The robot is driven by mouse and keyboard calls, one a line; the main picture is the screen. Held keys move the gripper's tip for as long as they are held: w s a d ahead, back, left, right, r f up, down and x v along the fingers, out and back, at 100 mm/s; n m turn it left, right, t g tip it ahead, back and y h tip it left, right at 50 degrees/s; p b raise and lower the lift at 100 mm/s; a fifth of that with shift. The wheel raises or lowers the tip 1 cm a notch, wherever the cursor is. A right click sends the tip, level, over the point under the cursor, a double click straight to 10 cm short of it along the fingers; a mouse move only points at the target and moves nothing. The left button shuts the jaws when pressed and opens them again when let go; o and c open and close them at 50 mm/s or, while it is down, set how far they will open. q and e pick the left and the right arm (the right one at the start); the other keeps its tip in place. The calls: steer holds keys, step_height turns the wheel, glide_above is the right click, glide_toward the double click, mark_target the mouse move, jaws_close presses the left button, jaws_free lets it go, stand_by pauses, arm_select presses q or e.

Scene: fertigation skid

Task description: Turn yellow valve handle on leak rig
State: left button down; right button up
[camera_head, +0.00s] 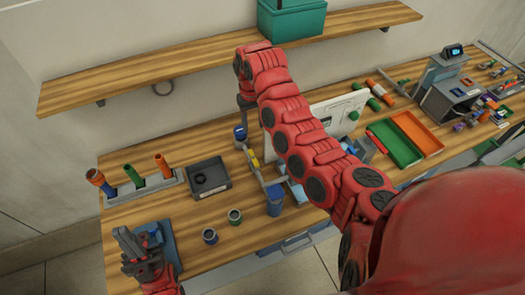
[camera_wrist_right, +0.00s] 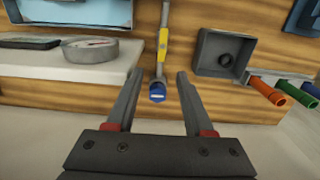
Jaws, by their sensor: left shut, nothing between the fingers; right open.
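The yellow valve handle (camera_head: 252,158) lies on a grey pipe on the bench, mostly beside and under my right arm in the head view. In the right wrist view the yellow handle (camera_wrist_right: 163,45) stands at upper middle on the pipe, with a blue end cap (camera_wrist_right: 157,92) below it. My right gripper (camera_wrist_right: 160,74) is open, its two fingers on either side of the pipe's blue end in the picture; contact cannot be told. In the head view it hangs above the blue end cap (camera_head: 240,132). My left gripper (camera_head: 140,246) is shut and empty at the bench's front left.
A dark tray (camera_head: 209,178) and a rack with coloured tubes (camera_head: 136,176) are to the left. Cups (camera_head: 235,216) stand in front. A wooden shelf (camera_head: 180,65) runs along the wall above.

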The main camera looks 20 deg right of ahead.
glide_above(253, 157)
steer(key=shift+f, duration=2.45)
step_height(253, 157, down, 7)
steer(key=b, duration=0.5)
steer(key=shift+s+r, duration=0.1)
steer(key=shift+p, duration=0.8)
step_height(253, 157, down, 3)
steer(key=shift+r+p, duration=0.1)
steer(key=shift+p, duration=0.45)
steer(key=shift+f, duration=0.7)
steer(key=shift+f+p, duration=0.3)
steer(key=shift+f, duration=0.2)
